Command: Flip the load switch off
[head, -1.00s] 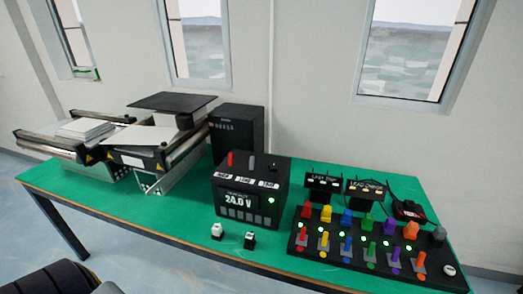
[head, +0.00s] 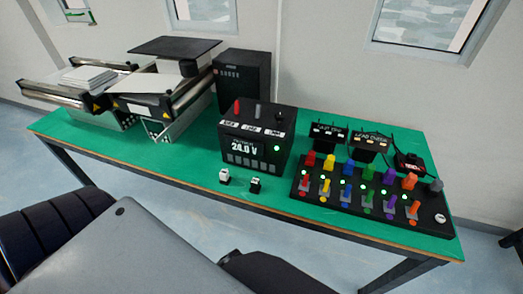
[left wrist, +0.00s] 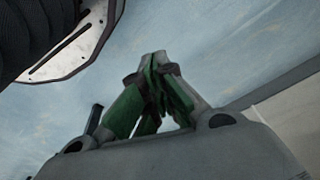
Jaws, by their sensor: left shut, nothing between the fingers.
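The black power box (head: 262,152) stands on the green table with a lit 24.0 V display and a green lamp. On its top are a red lever (head: 237,106), a pale grey lever (head: 257,110) and a dark one (head: 279,115), each behind a small white label. The middle label (head: 250,128) seems to read LOAD, and the grey lever behind it looks upright. My left gripper (left wrist: 160,57) shows in the left wrist view with its green-padded fingers closed together, empty, over the floor. In the head view only my left arm shows, low in front of the table. My right gripper is out of view.
A panel of coloured levers (head: 370,197) with green lamps is at the right. A white block (head: 224,176) and a black block (head: 255,186) sit before the box. Conveyors (head: 150,105) and a tall black case (head: 241,80) stand behind left. The table's front edge (head: 160,165) is clear.

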